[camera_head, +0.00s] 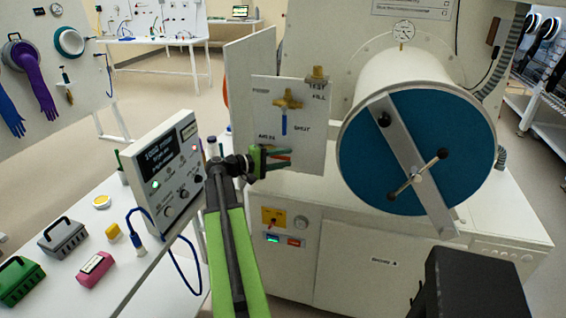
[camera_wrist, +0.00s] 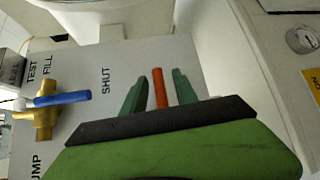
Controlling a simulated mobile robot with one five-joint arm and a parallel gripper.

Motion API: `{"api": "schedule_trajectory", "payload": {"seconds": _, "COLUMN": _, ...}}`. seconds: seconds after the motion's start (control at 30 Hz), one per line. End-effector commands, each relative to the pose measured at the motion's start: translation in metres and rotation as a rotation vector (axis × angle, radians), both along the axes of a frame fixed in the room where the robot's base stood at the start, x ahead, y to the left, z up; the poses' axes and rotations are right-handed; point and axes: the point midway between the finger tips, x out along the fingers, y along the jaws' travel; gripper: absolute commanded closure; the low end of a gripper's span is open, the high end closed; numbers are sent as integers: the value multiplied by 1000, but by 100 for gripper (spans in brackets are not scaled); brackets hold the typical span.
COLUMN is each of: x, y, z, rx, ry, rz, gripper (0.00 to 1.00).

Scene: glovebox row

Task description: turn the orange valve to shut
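The orange valve's handle (camera_wrist: 159,88) shows in the wrist view as a short bar on the pale panel, near the printed word SHUT. It lies between the two green fingers of my gripper (camera_wrist: 160,95), with a narrow gap on each side. The fingers are apart, so my gripper is open around the handle. The valve's body is hidden behind my gripper. In the head view my gripper (camera_head: 275,158) is at the panel's lower part (camera_head: 315,155), and only a small orange-red strip shows there.
A brass valve (camera_head: 288,101) with a blue handle (camera_head: 284,123) sits above on the same panel; its handle hangs down in the head view. A large cylinder with a blue door (camera_head: 385,165) stands to the right. A control box (camera_head: 165,170) stands close on the left.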

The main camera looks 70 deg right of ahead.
Motion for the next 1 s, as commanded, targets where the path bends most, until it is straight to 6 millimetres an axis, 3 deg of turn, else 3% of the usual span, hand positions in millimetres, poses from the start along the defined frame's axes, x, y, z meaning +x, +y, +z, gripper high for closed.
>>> {"api": "schedule_trajectory", "payload": {"seconds": 0.23, "x": -1, "y": -1, "z": 0, "rx": 0, "ry": 0, "rz": -1, "gripper": 65}}
{"api": "schedule_trajectory", "payload": {"seconds": 0.5, "x": -1, "y": -1, "z": 0, "rx": 0, "ry": 0, "rz": -1, "gripper": 100}}
{"api": "schedule_trajectory", "payload": {"seconds": 1.0, "x": -2, "y": -1, "z": 0, "rx": 1, "ry": 0, "rz": -2, "gripper": 100}}
